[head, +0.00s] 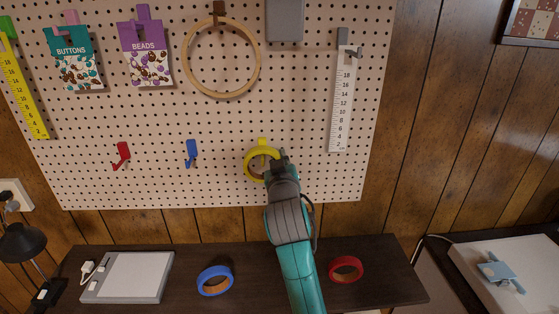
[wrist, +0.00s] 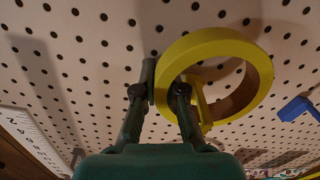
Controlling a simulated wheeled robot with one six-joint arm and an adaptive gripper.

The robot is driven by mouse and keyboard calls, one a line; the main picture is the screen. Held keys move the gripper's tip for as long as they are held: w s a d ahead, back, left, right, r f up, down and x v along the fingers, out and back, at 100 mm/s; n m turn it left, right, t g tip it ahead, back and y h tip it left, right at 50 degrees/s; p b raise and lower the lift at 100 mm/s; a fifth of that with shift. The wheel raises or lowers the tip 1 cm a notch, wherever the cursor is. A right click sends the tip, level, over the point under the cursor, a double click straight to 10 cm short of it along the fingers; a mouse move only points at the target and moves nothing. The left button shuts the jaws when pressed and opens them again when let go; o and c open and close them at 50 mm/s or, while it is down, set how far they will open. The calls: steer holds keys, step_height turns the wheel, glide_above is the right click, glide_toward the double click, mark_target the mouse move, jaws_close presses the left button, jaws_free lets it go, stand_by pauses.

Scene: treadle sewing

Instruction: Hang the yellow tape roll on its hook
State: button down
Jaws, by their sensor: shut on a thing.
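The yellow tape roll (head: 249,170) is up against the pegboard at the yellow hook (head: 262,141). My gripper (head: 279,158) is shut on the right side of the roll. In the wrist view my gripper (wrist: 165,82) pinches the wall of the yellow tape roll (wrist: 215,43), one finger outside the ring and one inside. A part of the yellow hook (wrist: 204,107) shows within the ring's opening. I cannot tell whether the roll rests on the hook.
A blue hook (head: 191,153) and a red hook (head: 121,155) are to the left on the pegboard (head: 220,185). A white ruler (head: 341,100) hangs at upper right, a wooden hoop (head: 187,75) above. Blue tape (head: 214,281) and red tape (head: 346,269) lie on the dark table below.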

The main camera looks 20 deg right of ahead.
steer(key=shift+f, duration=0.8)
stand_by(0.7)
steer(key=c, duration=1.2)
jaws_free()
steer(key=shift+s, duration=0.1)
steer(key=v, duration=1.1)
steer(key=shift+s, duration=0.35)
steer(key=shift+a, duration=0.15)
